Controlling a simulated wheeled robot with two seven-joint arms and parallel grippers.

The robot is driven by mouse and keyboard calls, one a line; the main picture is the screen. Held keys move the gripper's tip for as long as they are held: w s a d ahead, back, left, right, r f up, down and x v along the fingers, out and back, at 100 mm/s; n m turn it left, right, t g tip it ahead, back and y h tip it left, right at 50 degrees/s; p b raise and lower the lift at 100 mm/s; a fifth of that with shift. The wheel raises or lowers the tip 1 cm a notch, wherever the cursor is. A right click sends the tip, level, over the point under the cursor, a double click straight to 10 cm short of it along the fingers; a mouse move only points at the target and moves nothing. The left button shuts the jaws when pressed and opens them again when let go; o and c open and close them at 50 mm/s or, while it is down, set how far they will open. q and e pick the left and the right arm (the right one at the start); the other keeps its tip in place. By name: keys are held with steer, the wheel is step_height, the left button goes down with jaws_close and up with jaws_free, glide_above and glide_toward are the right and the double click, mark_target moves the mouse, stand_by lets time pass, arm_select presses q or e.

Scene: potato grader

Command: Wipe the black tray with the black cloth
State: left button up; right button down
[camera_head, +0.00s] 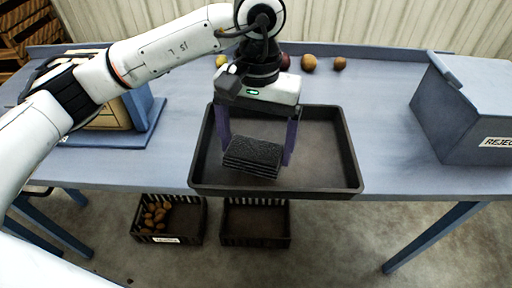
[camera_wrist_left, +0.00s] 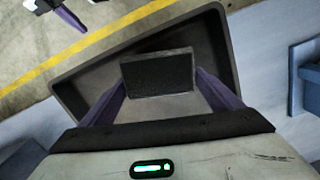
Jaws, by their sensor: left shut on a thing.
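The black tray (camera_head: 352,172) lies on the blue-grey table near its front edge, and it also shows in the wrist view (camera_wrist_left: 75,92). The black cloth (camera_head: 252,158) is a folded, ribbed block inside the tray outline, left of its middle. My left gripper (camera_head: 257,150) points down over the tray, its purple fingers shut on the cloth's two sides. The wrist view shows the cloth (camera_wrist_left: 158,74) between the fingertips. I cannot tell whether the cloth touches the tray floor. Part of my right gripper (camera_wrist_left: 68,14) shows at the wrist view's top left; its jaws are unclear.
A blue-grey reject box (camera_head: 470,118) stands at the right. Several potatoes (camera_head: 309,63) lie behind the tray. A wooden box in a blue stand (camera_head: 110,118) is at the left, partly behind my arm. Two crates sit below, one holding potatoes (camera_head: 170,218), one empty (camera_head: 256,240).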

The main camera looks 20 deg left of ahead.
arm_select(q)
steer(key=shift+r, duration=0.55)
steer(key=shift+r+p, duration=0.6)
steer(key=shift+r, duration=0.95)
steer(key=shift+s+f, duration=0.1)
